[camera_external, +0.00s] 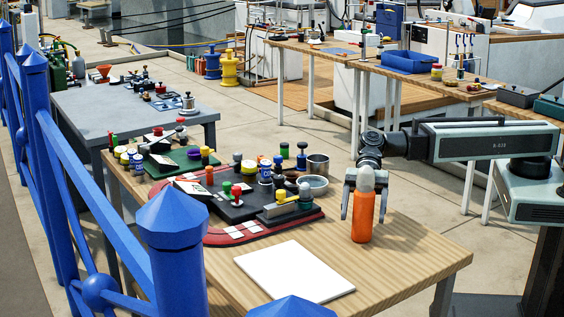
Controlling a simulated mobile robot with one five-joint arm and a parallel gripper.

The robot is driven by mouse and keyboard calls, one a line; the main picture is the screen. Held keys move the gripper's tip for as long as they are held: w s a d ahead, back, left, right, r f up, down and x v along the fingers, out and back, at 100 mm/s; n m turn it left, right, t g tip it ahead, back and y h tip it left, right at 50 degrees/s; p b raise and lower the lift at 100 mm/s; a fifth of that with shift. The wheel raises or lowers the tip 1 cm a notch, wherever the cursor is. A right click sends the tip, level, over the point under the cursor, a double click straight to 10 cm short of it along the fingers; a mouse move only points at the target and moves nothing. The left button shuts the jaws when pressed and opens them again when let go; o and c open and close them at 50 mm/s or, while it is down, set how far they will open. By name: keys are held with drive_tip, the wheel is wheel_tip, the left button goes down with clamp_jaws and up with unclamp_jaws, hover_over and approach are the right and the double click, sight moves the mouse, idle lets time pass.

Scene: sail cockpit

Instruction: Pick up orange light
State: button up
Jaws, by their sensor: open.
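The orange light (362,214) is an upright orange cylinder with a pale grey rounded top. It stands on the wooden table (405,240), toward the right side. My gripper (364,214) points down over it, with one finger on the left and one on the right of the light. The fingers are open, and a gap shows between the left finger and the light. I cannot tell whether the right finger touches it. The light's base appears to rest on the table.
A white flat sheet (294,271) lies in front of the light. A dark red tray (228,237) with a black panel, several knobs and small jars sits to the left, near a grey bowl (314,186). Blue railing (176,255) stands in the foreground. The table's right front is clear.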

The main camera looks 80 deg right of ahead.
drive_tip(key=shift+x, duration=1)
drive_tip(key=shift+d, duration=0.15)
clamp_jaws()
